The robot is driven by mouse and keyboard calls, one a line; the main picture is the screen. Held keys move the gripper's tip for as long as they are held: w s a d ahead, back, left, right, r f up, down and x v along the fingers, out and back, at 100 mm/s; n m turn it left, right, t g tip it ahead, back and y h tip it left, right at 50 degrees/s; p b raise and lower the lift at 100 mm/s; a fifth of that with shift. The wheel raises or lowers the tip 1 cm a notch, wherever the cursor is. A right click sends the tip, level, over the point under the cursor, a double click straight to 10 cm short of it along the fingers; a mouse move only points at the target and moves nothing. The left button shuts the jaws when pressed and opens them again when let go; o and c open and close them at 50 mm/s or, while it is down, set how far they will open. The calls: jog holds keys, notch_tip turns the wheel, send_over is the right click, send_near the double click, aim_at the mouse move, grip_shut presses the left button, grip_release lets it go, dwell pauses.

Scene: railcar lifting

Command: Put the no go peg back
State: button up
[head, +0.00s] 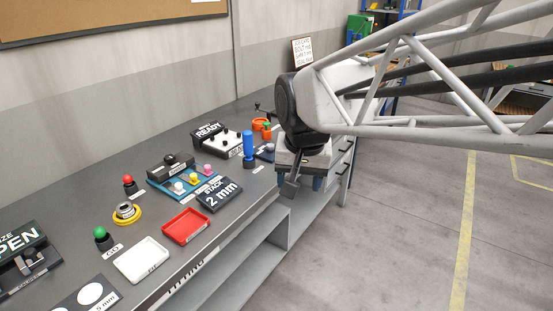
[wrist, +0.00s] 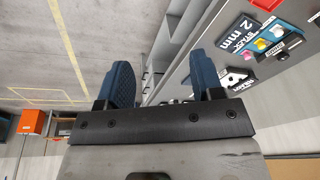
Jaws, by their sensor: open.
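My gripper (head: 299,182) hangs by the front edge of the bench, near its right end. In the wrist view its two blue fingers (wrist: 164,82) are apart with nothing held between them. No piece is readably marked as the no go peg. A red-topped piece (head: 129,182) stands at the left of the bench, with a small label that I cannot read. A green-topped piece (head: 103,237) stands nearer the front, beside a label that seems to read GO. A blue upright cylinder (head: 249,145) stands on the bench left of my gripper.
The grey bench (head: 75,195) carries a white tray (head: 142,260), a red tray (head: 186,226), a yellow ring piece (head: 126,213), a 2 mm sign (head: 219,194), a READY panel (head: 223,140) and orange holders (head: 262,126). The floor (head: 400,230) right of the bench is clear.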

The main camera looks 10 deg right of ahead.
jog(key=s+d+f+n, duration=0.1)
jog(key=s+d+f, duration=0.1)
jog(key=s, duration=0.4)
jog(key=s+d+f+n, duration=0.2)
jog(key=s+f, duration=0.1)
jog(key=s, duration=0.4)
jog(key=shift+d+f, duration=0.25)
jog(key=shift+d, duration=0.05)
